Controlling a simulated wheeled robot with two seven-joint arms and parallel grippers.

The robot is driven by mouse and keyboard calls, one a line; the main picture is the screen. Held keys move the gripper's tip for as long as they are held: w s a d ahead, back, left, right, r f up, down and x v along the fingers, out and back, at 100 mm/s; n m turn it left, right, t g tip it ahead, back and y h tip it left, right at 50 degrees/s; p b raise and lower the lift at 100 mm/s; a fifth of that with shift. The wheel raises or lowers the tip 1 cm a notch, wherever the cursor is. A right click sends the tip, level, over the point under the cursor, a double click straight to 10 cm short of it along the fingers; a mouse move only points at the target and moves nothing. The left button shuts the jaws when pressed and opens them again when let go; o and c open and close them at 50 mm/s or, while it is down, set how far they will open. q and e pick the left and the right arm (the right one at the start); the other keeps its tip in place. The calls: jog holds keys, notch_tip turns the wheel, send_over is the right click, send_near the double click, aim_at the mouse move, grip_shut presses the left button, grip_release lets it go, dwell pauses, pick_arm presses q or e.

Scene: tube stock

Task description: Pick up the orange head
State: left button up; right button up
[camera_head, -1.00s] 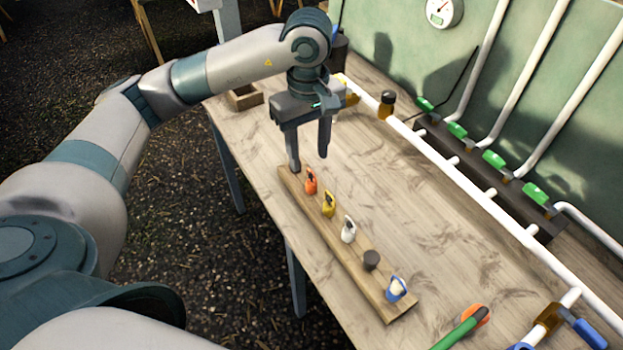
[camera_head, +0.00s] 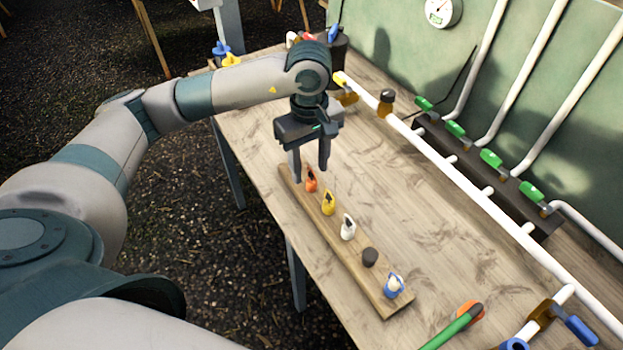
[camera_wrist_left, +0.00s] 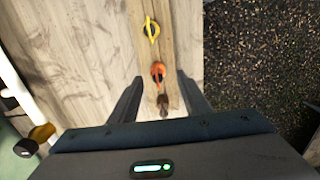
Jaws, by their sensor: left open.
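The orange head (camera_head: 311,181) stands upright on the wooden rail (camera_head: 376,304), nearest its far end. It also shows in the left wrist view (camera_wrist_left: 158,74), just beyond the fingertips and between their lines. My left gripper (camera_head: 309,176) is open and empty, pointing down above the rail's far end, with its fingers on either side close to the orange head. In the left wrist view a dark brown peg (camera_wrist_left: 163,103) sits between the fingers on the rail. My right gripper is not in view.
Along the rail stand a yellow head (camera_head: 328,203), a white head (camera_head: 348,228), a dark cap (camera_head: 370,257) and a blue-and-white head (camera_head: 394,286). A white pipe (camera_head: 440,160) with valves runs along the right. The table's middle is clear.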

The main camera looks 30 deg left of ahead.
aim_at(312, 180)
pick_arm(q)
jog(key=shift+d+f+p, duration=0.1)
jog(key=shift+f+p, duration=0.55)
jog(key=shift+f, duration=0.05)
notch_tip(312, 180, down, 2)
jog(key=shift+w+f+p, duration=0.1)
jog(key=shift+p, duration=0.25)
jog(key=shift+f, duration=0.4)
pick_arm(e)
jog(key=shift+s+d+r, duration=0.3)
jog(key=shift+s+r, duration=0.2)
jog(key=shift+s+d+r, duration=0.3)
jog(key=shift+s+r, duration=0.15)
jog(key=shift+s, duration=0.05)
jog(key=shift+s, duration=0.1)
pick_arm(q)
grip_shut()
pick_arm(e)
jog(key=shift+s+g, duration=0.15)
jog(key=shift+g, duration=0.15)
